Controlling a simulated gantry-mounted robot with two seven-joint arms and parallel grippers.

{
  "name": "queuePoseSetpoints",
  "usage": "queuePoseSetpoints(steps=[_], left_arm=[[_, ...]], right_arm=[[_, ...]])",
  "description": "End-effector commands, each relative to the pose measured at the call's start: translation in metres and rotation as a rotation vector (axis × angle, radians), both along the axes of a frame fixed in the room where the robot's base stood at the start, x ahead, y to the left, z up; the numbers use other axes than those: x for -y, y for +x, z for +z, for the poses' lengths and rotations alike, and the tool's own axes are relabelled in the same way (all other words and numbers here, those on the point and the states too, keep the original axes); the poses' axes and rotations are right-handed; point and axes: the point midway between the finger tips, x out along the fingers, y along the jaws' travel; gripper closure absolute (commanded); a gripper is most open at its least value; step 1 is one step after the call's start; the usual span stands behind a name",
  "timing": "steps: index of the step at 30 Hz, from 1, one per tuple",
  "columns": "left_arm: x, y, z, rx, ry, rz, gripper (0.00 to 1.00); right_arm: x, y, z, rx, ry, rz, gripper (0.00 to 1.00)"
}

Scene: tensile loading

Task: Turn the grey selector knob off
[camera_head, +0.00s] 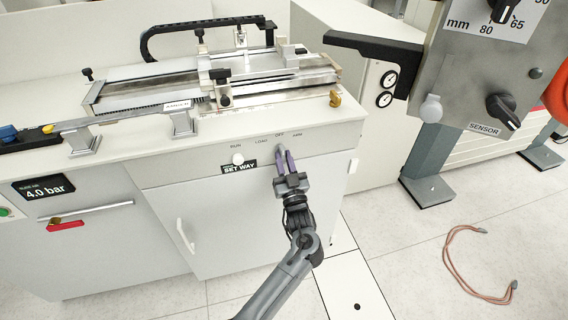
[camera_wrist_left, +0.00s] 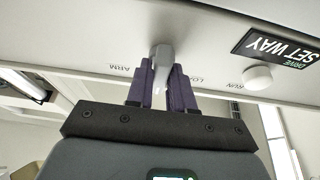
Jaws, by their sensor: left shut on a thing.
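The grey selector knob (camera_head: 280,148) sits on the front panel of the white bench, below the labels RUN, LOAD, OFF and ARM. It is nearest the OFF label in the head view. My left gripper (camera_head: 285,160) has its purple fingers on either side of the knob. In the left wrist view the knob (camera_wrist_left: 161,60) shows between the fingertips (camera_wrist_left: 162,85), which are shut on its grip. The fingers hide part of the knob, and I cannot tell its exact pointing direction. My right gripper is in neither view.
A white round button (camera_head: 238,158) and a SET WAY plate (camera_head: 239,168) are left of the knob. A cabinet handle (camera_head: 184,236) sticks out lower left. A grey panel with black knobs (camera_head: 502,110) stands at right. A hose (camera_head: 462,262) lies on the floor.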

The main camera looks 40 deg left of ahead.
Motion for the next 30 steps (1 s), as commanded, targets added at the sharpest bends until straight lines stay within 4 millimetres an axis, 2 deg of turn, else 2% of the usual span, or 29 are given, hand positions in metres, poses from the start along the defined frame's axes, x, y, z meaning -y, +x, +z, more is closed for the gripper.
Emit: queuePoseSetpoints(steps=[12,13,17,30], left_arm=[[-0.0009,-0.0002,0.0024,0.011,-0.004,0.003,1.0],[-0.0009,-0.0002,0.0025,0.011,-0.004,0.003,0.75],[-0.0008,0.0,0.0022,0.01,-0.003,0.002,0.57],[0.0019,-0.0013,-0.002,0.007,-0.005,0.001,0.57]], right_arm=[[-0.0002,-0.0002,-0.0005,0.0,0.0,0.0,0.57],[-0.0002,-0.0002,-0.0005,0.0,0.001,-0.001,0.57],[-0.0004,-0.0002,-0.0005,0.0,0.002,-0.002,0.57],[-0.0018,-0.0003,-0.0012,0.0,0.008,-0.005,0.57]])
